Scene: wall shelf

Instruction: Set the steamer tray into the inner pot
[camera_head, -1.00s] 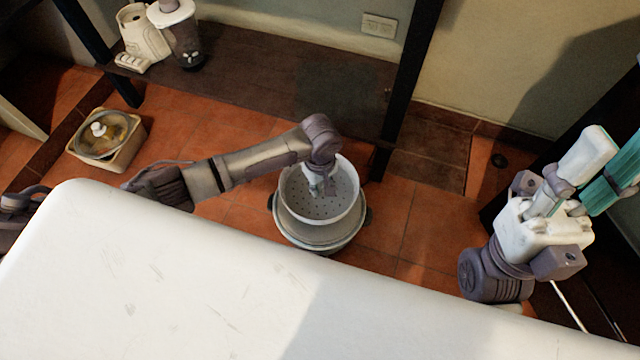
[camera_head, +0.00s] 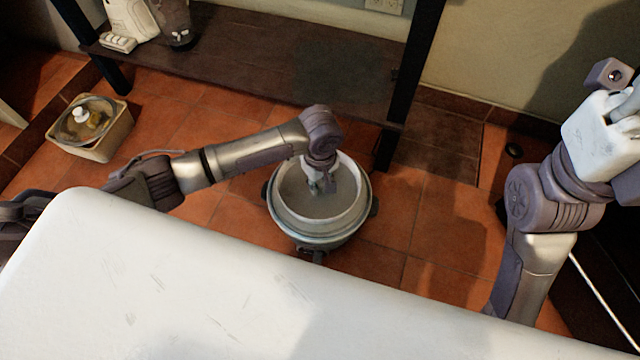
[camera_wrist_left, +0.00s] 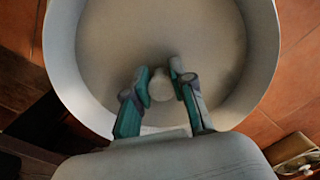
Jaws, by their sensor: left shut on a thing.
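The steamer tray (camera_head: 345,208) is a pale round bowl sitting within the rim of the wider grey pot (camera_head: 322,237) on the floor; how deep it rests is hard to tell. The inner pot cannot be told apart from the outer pot. My left gripper (camera_head: 318,184) reaches down into the tray. In the left wrist view its teal fingers (camera_wrist_left: 160,78) are closed around a small pale knob (camera_wrist_left: 160,88) at the middle of the tray (camera_wrist_left: 105,40). My right gripper (camera_head: 628,105) is at the right edge, its fingertips cut off.
A glass lid with a white knob (camera_head: 81,115) lies on a square beige container (camera_head: 108,142) on the tiled floor at left. A low dark shelf (camera_head: 290,65) with a white appliance (camera_head: 130,18) stands behind; its black post (camera_head: 408,85) rises near the pot.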

